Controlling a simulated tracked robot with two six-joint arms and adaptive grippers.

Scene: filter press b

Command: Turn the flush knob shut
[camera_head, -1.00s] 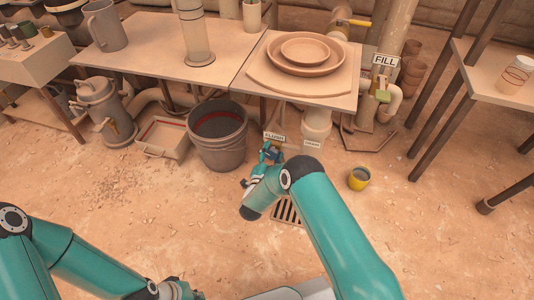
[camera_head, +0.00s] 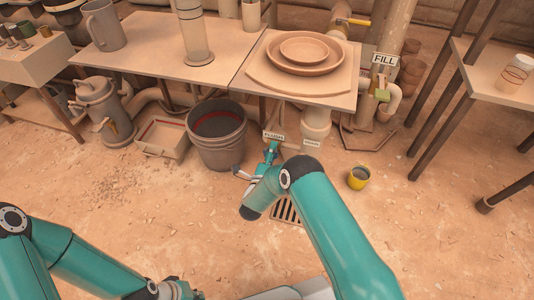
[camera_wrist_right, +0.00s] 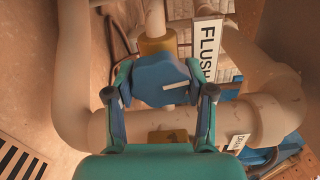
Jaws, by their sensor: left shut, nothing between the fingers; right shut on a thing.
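The flush knob (camera_wrist_right: 155,80) is a blue knob with a white pointer line, in the right wrist view below the FLUSH label (camera_wrist_right: 208,50). The pointer lies nearly level in that view, its right end slightly higher. My right gripper (camera_wrist_right: 160,73) is shut on the knob, one finger on each side. In the head view my right gripper (camera_head: 271,152) is by the pipes under the table's front edge, and the knob is hard to make out there. My left gripper (camera_head: 178,289) is at the bottom edge of the head view, shut and empty, away from the pipes.
Pale pipes (camera_wrist_right: 75,70) run around the knob. A floor grate (camera_head: 287,211) lies below. The table (camera_head: 315,100) with clay plates is above.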

